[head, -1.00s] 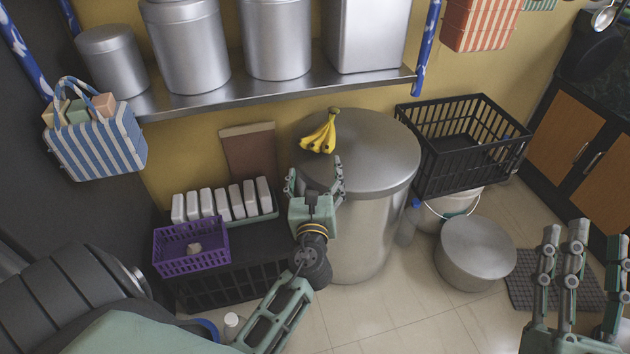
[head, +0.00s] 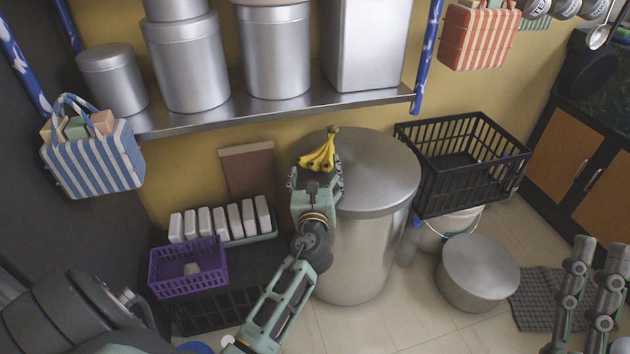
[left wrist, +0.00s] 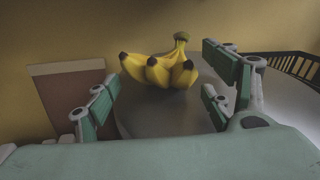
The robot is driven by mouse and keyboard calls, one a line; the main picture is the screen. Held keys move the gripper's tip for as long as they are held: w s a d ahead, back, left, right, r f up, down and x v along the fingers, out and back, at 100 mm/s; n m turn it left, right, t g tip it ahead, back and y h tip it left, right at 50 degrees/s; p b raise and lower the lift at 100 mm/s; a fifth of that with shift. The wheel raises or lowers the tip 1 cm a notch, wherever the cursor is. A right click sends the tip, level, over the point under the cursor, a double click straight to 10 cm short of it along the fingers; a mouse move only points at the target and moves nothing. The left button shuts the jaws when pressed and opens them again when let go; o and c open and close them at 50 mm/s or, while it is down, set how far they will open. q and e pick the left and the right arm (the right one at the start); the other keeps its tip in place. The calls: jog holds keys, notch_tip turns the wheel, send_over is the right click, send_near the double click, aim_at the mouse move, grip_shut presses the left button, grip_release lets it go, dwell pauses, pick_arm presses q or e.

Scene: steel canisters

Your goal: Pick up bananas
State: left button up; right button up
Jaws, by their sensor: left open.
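A bunch of yellow bananas (head: 321,153) with dark tips lies on the lid of a large steel canister (head: 378,165), near its left rim. My left gripper (head: 315,180) is just in front of the bananas in the head view, over the lid's near left part. In the left wrist view the bananas (left wrist: 160,70) lie ahead, between and beyond the spread fingers of the left gripper (left wrist: 160,105). The fingers are open and hold nothing.
A black crate (head: 488,140) stands right of the canister, above a white bucket. A low round steel canister (head: 478,266) is on the floor. A steel shelf (head: 290,108) hangs behind. A purple basket (head: 186,266) and white containers (head: 232,222) are at left.

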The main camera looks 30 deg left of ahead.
pick_arm(q)
grip_shut()
dwell(0.8)
